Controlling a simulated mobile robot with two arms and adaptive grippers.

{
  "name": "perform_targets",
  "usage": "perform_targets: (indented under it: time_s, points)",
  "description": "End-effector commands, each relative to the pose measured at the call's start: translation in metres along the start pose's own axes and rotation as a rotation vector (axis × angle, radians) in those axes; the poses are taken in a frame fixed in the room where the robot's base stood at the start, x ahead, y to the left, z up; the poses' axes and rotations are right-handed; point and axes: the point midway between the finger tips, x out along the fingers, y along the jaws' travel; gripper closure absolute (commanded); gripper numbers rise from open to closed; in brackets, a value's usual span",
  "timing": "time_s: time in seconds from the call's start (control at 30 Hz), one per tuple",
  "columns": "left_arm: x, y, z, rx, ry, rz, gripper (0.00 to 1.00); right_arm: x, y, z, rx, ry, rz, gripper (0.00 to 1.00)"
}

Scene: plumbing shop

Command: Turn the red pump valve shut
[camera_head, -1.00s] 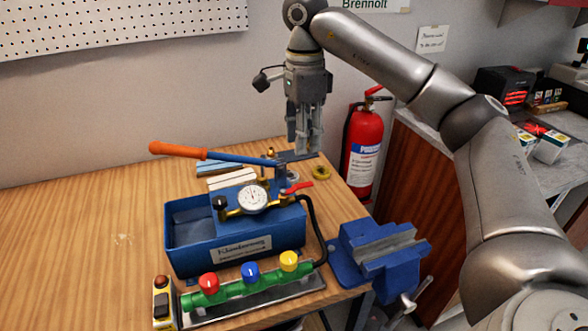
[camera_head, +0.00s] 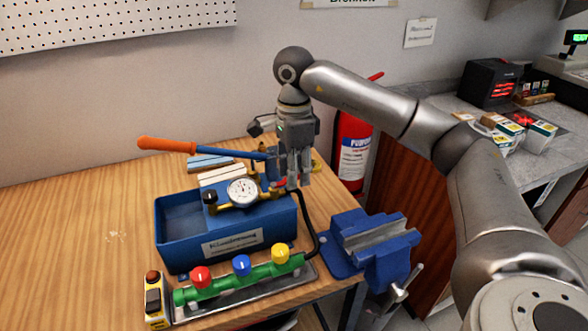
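The blue test pump (camera_head: 170,242) stands on the wooden bench, with a round white gauge (camera_head: 242,191) on brass fittings and an orange-gripped lever (camera_head: 178,146) pointing left. The red pump valve (camera_head: 280,184) shows only as a small red bit beside the fingertips; the rest is hidden behind my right gripper. My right gripper (camera_head: 294,184) points straight down at the right end of the pump, its fingertips at the valve handle. I cannot tell whether the fingers touch the handle or are closed on it. My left gripper is not in view.
A green manifold (camera_head: 228,282) with red, blue and yellow knobs lies in front of the pump, beside a yellow-black device (camera_head: 154,304). A blue vise (camera_head: 372,245) sits at the right bench edge. A red fire extinguisher (camera_head: 352,150) stands behind. The left bench is clear.

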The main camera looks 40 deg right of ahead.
Motion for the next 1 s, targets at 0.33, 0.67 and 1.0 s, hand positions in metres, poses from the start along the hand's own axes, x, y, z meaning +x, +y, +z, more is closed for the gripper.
perform_targets:
  time_s: [0.33, 0.67, 1.0]
  points:
    - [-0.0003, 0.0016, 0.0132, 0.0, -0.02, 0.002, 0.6, -0.0003, 0.0, 0.0, 0.0, 0.0, 0.0, 1.0]
    - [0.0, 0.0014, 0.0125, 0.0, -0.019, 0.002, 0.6, -0.0002, 0.001, 0.0002, 0.021, -0.001, 0.0, 1.0]
    - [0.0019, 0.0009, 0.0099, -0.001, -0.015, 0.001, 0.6, 0.0003, 0.0099, 0.0012, 0.208, -0.001, 0.0, 1.0]
